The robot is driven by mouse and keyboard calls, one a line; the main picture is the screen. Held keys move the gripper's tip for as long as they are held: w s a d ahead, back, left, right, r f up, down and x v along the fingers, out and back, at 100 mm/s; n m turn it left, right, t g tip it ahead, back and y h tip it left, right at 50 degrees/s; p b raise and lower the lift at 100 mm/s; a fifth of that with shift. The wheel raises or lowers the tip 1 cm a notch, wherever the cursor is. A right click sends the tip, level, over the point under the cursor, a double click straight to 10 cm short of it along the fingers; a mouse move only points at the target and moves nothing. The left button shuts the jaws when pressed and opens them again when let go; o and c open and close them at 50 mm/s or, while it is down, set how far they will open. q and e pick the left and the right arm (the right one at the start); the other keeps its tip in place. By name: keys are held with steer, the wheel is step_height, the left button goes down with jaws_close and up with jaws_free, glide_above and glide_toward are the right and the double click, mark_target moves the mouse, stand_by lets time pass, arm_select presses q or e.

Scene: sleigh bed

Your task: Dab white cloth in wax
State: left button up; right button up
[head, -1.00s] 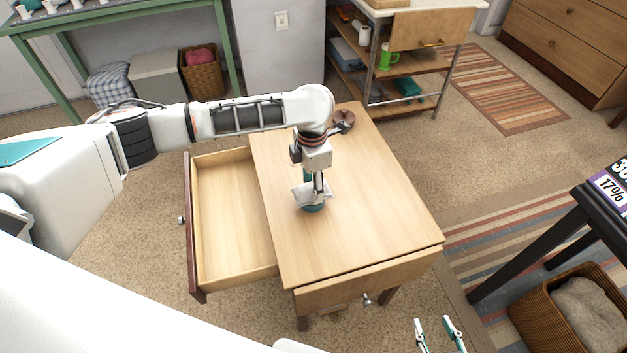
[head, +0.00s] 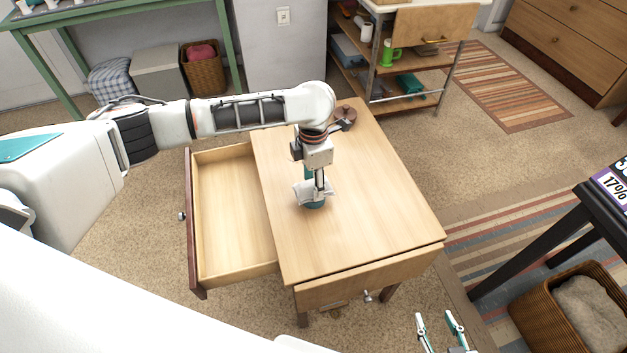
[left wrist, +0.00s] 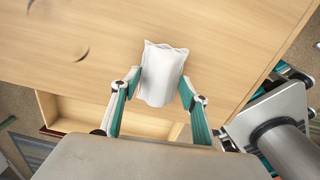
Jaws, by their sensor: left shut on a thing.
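My left gripper (head: 316,190) points down over the wooden table and is shut on the white cloth (head: 305,193). In the left wrist view the cloth (left wrist: 163,74) is a pale folded piece between the two teal fingers (left wrist: 155,98). I cannot tell whether the cloth touches wax. My right gripper (head: 441,326) is open and empty at the bottom edge, in front of the table.
The table (head: 380,215) has an open, empty drawer (head: 232,225) on its left. A brown round object (head: 345,115) lies at its far edge. A dark stand (head: 600,200) and a wicker basket (head: 530,310) are at the right. Most of the tabletop is bare.

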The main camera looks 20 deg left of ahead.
arm_select(q)
steer(key=shift+f, duration=0.2)
steer(key=shift+f, duration=0.2)
stand_by(0.8)
stand_by(0.6)
steer(key=shift+f, duration=0.1)
stand_by(0.6)
